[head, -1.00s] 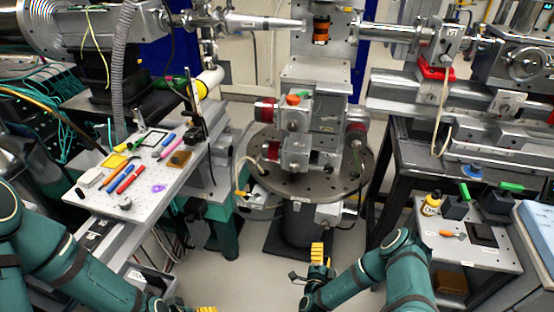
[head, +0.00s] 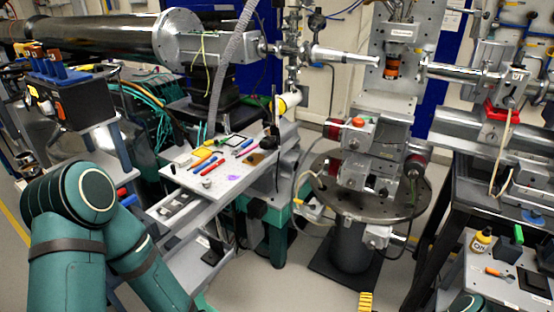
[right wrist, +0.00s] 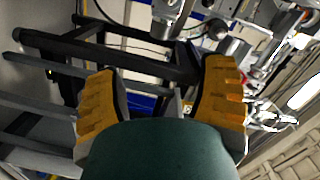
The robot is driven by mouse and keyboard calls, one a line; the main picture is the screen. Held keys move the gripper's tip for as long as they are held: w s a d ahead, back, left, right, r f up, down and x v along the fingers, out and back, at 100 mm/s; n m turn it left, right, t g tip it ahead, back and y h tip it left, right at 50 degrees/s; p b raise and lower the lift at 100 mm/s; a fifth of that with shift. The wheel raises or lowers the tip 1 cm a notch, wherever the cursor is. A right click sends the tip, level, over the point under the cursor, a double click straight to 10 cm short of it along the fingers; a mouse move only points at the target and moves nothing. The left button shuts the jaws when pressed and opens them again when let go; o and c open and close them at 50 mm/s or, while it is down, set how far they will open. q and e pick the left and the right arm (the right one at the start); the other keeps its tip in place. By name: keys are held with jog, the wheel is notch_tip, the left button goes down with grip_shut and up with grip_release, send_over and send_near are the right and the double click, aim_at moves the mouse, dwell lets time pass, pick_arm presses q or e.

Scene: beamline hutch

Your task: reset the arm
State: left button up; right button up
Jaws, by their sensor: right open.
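My right gripper (right wrist: 163,88) shows in the right wrist view with its two yellow-padded fingers wide apart and nothing held between them. In the head view only a yellow fingertip of the right gripper (head: 365,302) shows at the bottom edge, over the floor in front of the round pedestal table. My left arm is at the left of the head view, bent at a large green joint. Its lower part runs out of the bottom edge, so the left gripper is hidden from view.
A white bench (head: 226,181) with pens and small items stands beyond my left arm. A round perforated table (head: 400,205) on a pedestal is at centre right.

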jog(key=a+r+n+g+y, duration=0.2)
jog(key=a+n+g+y, duration=0.1)
jog(key=a+n+y, duration=0.3)
jog(key=a+r+n+g+y, duration=0.2)
jog(key=a+n+y, duration=0.15)
jog(key=a, duration=0.35)
jog(key=s+a+r+n+g+y, duration=0.1)
jog(key=s+a+r+n+g, duration=0.2)
jog(key=s, duration=0.5)
jog(key=s+a+r+n+g+y, duration=0.1)
jog(key=s+a+r+n+g, duration=0.2)
jog(key=s, duration=0.5)
jog(key=a+n+g, duration=0.1)
jog(key=g, duration=0.1)
jog(key=shift+r+g, duration=0.3)
jog(key=shift+n, duration=0.25)
